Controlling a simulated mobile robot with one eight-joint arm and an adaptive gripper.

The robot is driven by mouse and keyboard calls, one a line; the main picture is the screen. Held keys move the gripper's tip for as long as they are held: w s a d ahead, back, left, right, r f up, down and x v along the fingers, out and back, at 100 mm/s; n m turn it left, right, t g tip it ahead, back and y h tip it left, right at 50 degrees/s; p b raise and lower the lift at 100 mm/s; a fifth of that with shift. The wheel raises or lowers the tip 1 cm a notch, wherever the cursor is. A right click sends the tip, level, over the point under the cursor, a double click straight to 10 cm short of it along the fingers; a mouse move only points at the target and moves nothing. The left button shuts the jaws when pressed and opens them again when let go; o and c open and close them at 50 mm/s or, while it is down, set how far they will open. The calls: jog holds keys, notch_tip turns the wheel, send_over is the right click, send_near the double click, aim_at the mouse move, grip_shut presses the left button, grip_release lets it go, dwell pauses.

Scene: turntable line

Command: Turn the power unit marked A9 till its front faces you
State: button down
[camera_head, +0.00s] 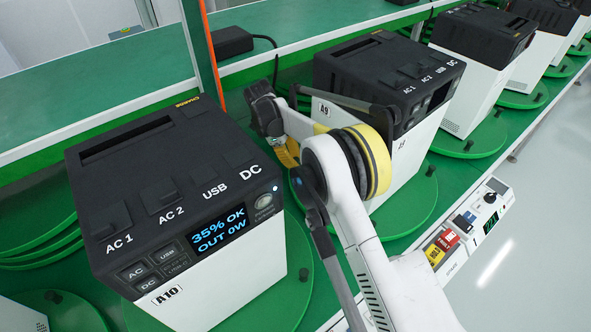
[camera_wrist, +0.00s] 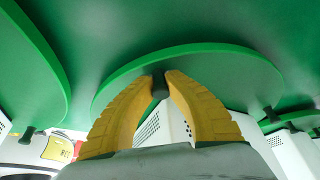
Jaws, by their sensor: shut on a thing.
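The power unit marked A9 (camera_head: 350,75) is a white box with a black top, standing upright on a round green turntable (camera_head: 412,212). Its A9 label shows on the left side. Its dark front panel (camera_head: 440,97) faces toward the lower right and is partly hidden by my arm. My gripper (camera_head: 288,165) is left of the unit, low at the turntable's edge. In the wrist view its yellow fingers are shut on a dark peg (camera_wrist: 160,85) at the rim of the green turntable (camera_wrist: 225,62).
Unit A10 (camera_head: 75,195) stands close at the left, its lit screen reading "35% OK OUT 0W". More units stand behind at the right. A control box (camera_head: 440,240) with red and yellow parts is on the front rail. A black adapter (camera_head: 232,41) lies on the back shelf.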

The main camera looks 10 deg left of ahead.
jog(key=shift+w+d+m, duration=0.1)
jog(key=shift+w+m, duration=0.2)
jog(key=shift+w, duration=0.3)
jog(key=c, duration=1.4)
grip_release()
jog(key=shift+d, duration=0.15)
jog(key=shift+o, duration=0.2)
jog(key=shift+a+r, duration=0.15)
jog(key=shift+a, duration=0.05)
jog(key=v, duration=0.7)
jog(key=shift+w+r, duration=0.1)
jog(key=shift+r, duration=0.05)
